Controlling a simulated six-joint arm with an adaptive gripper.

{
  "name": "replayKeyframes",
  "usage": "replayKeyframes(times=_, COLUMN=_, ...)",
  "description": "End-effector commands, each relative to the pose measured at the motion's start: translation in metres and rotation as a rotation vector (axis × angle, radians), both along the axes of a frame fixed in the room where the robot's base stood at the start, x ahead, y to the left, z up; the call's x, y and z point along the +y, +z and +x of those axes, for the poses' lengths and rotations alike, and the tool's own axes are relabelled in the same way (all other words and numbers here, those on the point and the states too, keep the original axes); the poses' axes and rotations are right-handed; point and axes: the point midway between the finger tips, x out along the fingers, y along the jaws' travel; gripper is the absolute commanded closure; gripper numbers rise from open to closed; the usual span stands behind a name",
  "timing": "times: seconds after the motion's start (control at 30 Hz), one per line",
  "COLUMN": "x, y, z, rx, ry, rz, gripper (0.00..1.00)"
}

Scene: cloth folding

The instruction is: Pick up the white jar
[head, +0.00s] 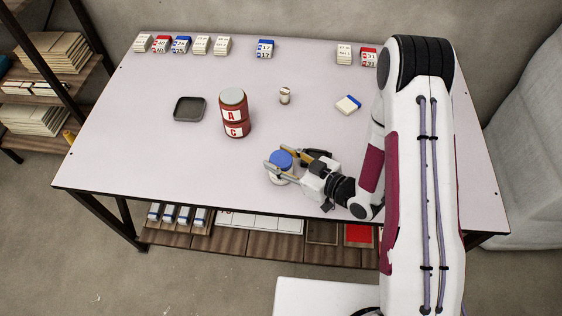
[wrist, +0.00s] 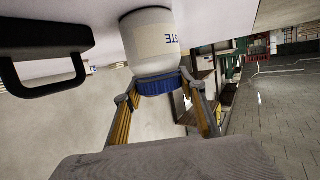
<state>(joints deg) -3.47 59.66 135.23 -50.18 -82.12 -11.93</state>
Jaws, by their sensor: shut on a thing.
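The white jar (head: 281,180) with a blue lid (head: 280,159) is near the front of the table, right of centre. In the wrist view the white jar (wrist: 152,42) shows dark letters on its side, partly cut off, and its ribbed blue lid (wrist: 158,84) points toward my gripper. My gripper (head: 279,165) reaches in from the right, with one finger on each side of the lid; its two fingers also show in the wrist view (wrist: 157,92). It is shut on the jar at the lid. I cannot tell whether the jar's base touches the table.
Two stacked red cans (head: 234,112) stand left of the jar, with a dark tray (head: 190,109) beyond them. Several boxes line the back edge. The table's left front (head: 150,165) is clear.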

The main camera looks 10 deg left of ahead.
Motion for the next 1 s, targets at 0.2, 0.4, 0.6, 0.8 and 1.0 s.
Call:
replayKeyframes(times=0.2, x=0.000, y=0.007, z=0.001, rx=-0.003, ry=0.001, rz=0.001, gripper=1.00)
replayKeyframes(times=0.4, x=0.000, y=0.019, z=0.001, rx=-0.004, ry=0.000, rz=0.002, gripper=1.00)
replayKeyframes(times=0.6, x=0.000, y=0.038, z=0.001, rx=-0.004, ry=0.000, rz=0.001, gripper=1.00)
replayKeyframes(times=0.8, x=0.000, y=0.059, z=0.001, rx=-0.005, ry=0.000, rz=0.000, gripper=1.00)
replayKeyframes(times=1.0, x=0.000, y=0.078, z=0.001, rx=-0.004, ry=0.000, rz=0.001, gripper=1.00)
